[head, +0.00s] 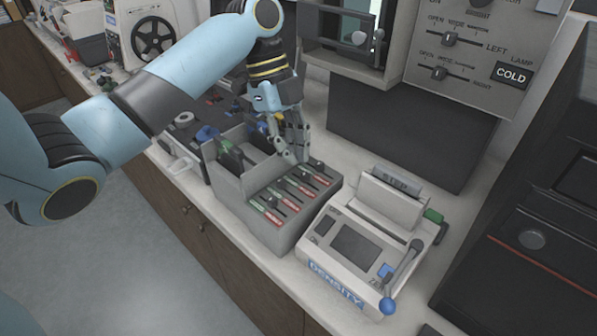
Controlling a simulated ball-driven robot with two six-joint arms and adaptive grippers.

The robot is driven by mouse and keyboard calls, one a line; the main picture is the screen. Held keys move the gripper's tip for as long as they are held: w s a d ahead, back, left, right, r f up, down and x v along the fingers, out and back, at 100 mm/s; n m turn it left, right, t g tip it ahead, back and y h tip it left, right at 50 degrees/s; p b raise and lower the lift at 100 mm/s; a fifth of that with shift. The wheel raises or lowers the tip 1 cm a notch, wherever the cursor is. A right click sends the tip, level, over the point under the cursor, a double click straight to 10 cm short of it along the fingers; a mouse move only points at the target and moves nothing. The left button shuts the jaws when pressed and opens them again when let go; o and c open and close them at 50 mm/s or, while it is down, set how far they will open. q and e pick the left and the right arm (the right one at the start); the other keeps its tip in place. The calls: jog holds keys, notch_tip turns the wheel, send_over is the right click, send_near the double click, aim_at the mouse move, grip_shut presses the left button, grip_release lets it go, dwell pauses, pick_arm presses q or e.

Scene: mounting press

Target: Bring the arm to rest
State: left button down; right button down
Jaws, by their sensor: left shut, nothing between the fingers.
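My left arm comes in from the left in light blue and black. Its gripper (297,157) points down over the grey slotted box (277,232), near the back of its slots. The fingers are shut and nothing shows between them. They hide part of the box's back edge; I cannot tell whether they touch it. My right gripper does not show.
The slotted box holds several red and green strips (307,189). A white density device (352,246) with a blue-knobbed lever (388,305) stands to its right. A grey control panel (470,45) is above at the back. A dark machine (530,230) fills the right side. Open floor (130,250) lies at the lower left.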

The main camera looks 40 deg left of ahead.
pick_arm(q)
jog(key=shift+s+r, duration=0.1)
jog(key=shift+r, duration=0.25)
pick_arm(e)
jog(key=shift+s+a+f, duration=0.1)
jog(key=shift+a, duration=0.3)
